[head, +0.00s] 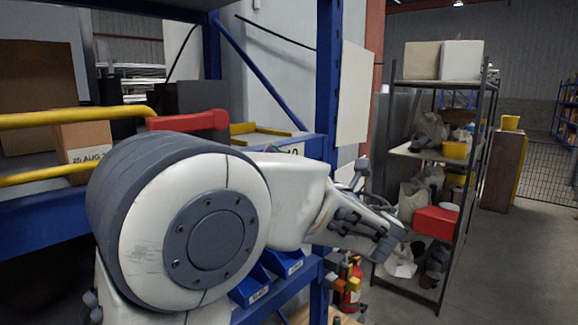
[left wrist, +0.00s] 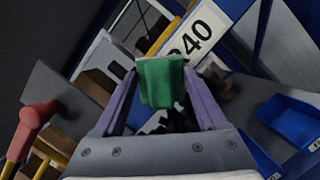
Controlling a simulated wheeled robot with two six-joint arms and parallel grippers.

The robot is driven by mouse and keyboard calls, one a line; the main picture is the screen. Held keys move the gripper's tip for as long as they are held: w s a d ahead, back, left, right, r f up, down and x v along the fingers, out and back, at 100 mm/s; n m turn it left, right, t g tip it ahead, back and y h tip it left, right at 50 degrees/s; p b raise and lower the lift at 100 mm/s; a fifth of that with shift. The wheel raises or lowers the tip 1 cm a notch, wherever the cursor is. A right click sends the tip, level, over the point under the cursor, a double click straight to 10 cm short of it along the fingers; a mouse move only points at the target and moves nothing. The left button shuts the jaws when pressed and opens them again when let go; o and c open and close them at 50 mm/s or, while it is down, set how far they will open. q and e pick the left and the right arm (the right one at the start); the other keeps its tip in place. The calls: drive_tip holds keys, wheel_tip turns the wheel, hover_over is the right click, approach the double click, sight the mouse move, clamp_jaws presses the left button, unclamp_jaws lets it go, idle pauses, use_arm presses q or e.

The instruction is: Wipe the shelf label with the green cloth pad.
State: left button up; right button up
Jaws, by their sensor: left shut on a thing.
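The green cloth pad (left wrist: 160,82) is held between the two fingertips of my left gripper (left wrist: 158,72) in the left wrist view. The shelf label (left wrist: 203,30) is white with black digits, "240" showing, and lies just beyond the pad's upper right edge. I cannot tell whether the pad touches it. In the head view my left arm hides most of the label (head: 296,149), whose end shows above the arm with a bit of green beside it. The left gripper's fingers are hidden there behind the arm.
A blue shelf frame (head: 325,90) rises just beyond the arm. Yellow rails (head: 70,118), a red object (head: 190,121) and a cardboard box (head: 82,137) are at the left. Blue bins (head: 283,262) sit below the label. A loaded rack (head: 440,150) stands at right; open floor lies beyond.

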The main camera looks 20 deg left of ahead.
use_arm(q)
drive_tip(key=shift+s+d+p, duration=0.25)
drive_tip(key=shift+s+d, duration=0.1)
drive_tip(key=shift+d, duration=0.6)
drive_tip(key=shift+s+d+p, duration=0.25)
drive_tip(key=shift+s+d, duration=0.05)
drive_tip(key=shift+d, duration=0.6)
drive_tip(key=shift+s+d+p, duration=0.25)
drive_tip(key=shift+s+d, duration=0.1)
drive_tip(key=shift+d, duration=0.6)
drive_tip(key=shift+d, duration=0.1)
drive_tip(key=d+p, duration=0.1)
drive_tip(key=s+d+p, duration=0.1)
drive_tip(key=shift+d, duration=0.3)
